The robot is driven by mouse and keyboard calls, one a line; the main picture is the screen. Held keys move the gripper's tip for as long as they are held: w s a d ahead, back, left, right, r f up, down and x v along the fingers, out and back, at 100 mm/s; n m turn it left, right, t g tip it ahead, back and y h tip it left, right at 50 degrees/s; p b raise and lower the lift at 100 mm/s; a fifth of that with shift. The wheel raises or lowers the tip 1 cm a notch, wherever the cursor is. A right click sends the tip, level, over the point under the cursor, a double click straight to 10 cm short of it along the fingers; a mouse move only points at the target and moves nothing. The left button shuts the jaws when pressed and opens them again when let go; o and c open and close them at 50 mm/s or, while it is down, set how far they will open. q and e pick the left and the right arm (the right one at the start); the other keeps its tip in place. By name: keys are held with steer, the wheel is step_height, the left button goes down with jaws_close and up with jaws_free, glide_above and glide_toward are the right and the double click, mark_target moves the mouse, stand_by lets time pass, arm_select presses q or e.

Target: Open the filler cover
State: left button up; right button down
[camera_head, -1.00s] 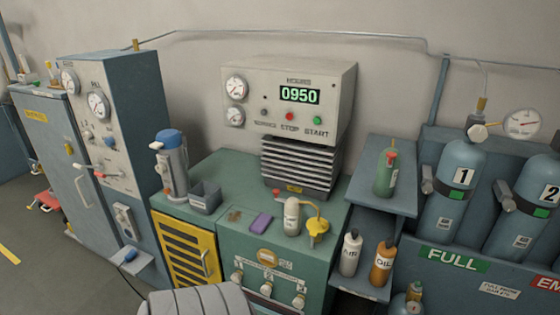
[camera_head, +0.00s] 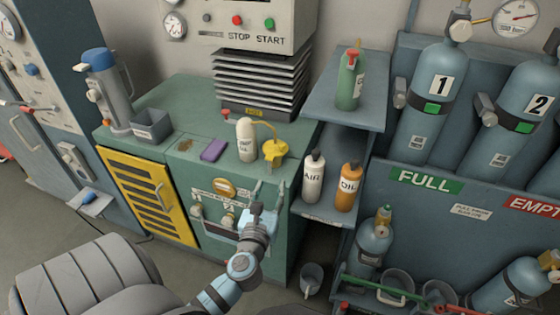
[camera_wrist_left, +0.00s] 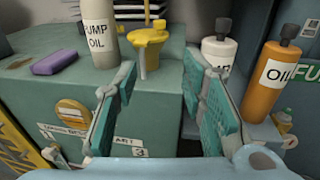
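The yellow cover (camera_head: 275,151), which looks like the filler cover, sits on a short yellow neck on top of the green cabinet, near its front right corner. It looks shut, and it also shows in the left wrist view (camera_wrist_left: 148,38). My left gripper (camera_head: 270,188) is in front of the cabinet's front face, below and apart from the cover. In the left wrist view its two fingers (camera_wrist_left: 160,80) are spread with nothing between them, and the cover is beyond them. My right gripper is not in view.
A white pump oil bottle (camera_head: 246,140) stands just left of the cover. A purple block (camera_head: 214,149) lies farther left on the cabinet top (camera_head: 190,120). The AIR bottle (camera_head: 314,178) and orange OIL bottle (camera_head: 348,187) stand on a lower shelf to the right.

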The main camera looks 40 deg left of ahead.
mark_target(281, 148)
arm_select(q)
steer(key=x, duration=0.4)
steer(key=r+x, duration=0.1)
steer(key=x, duration=0.3)
steer(key=b+x, duration=0.1)
steer(key=x, duration=0.4)
steer(key=shift+a+r, duration=0.15)
steer(key=shift+r, duration=0.2)
steer(key=shift+w+a, duration=0.3)
steer(key=shift+w, duration=0.3)
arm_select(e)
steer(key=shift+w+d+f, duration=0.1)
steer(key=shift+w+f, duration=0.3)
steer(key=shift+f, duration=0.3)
arm_select(q)
steer(key=shift+r, duration=0.1)
jaws_close()
